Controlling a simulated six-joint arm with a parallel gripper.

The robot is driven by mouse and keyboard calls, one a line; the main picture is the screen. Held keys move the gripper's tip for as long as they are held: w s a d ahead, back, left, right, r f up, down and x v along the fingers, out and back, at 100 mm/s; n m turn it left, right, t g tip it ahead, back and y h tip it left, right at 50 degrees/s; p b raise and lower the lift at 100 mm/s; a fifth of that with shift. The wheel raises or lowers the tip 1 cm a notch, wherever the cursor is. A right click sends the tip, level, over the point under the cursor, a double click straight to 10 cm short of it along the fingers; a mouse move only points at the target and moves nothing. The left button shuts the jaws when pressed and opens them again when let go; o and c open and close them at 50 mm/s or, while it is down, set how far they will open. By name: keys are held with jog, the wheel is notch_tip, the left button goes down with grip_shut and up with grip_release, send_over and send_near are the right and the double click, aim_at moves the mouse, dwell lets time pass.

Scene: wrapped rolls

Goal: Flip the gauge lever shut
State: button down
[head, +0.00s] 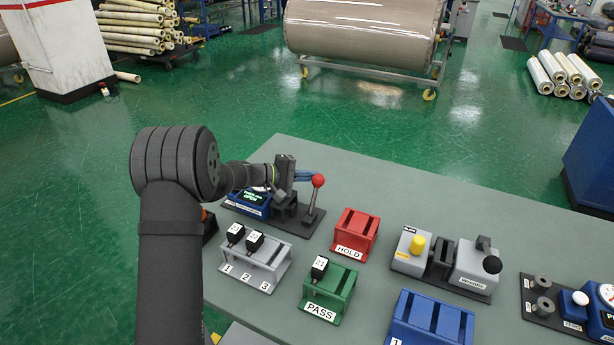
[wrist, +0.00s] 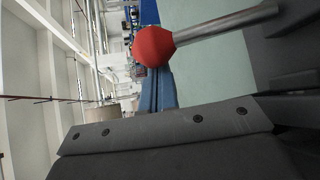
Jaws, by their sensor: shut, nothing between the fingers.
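The gauge (head: 249,201) is a blue unit with a lit green display, on a dark base at the back left of the table. Its lever (head: 312,198) is a grey rod with a red ball knob (head: 318,180), standing nearly upright at the base's right end. My wrist hides part of the gauge.
A grey numbered rack (head: 256,262) with two black pieces, a red HOLD rack (head: 355,235) and a green PASS rack (head: 330,294) stand in front of the gauge. Other fixtures, including a grey one (head: 445,262), stand right. The table's back right (head: 420,195) is clear.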

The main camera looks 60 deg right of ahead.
jog(key=shift+a+r, duration=0.3)
jog(key=shift+a, duration=0.15)
jog(key=a, duration=1.1)
dwell(0.6)
jog(key=shift+a+f, duration=0.1)
dwell(0.4)
jog(key=v, duration=1.7)
jog(key=shift+w+r, duration=0.15)
jog(key=shift+r, duration=0.3)
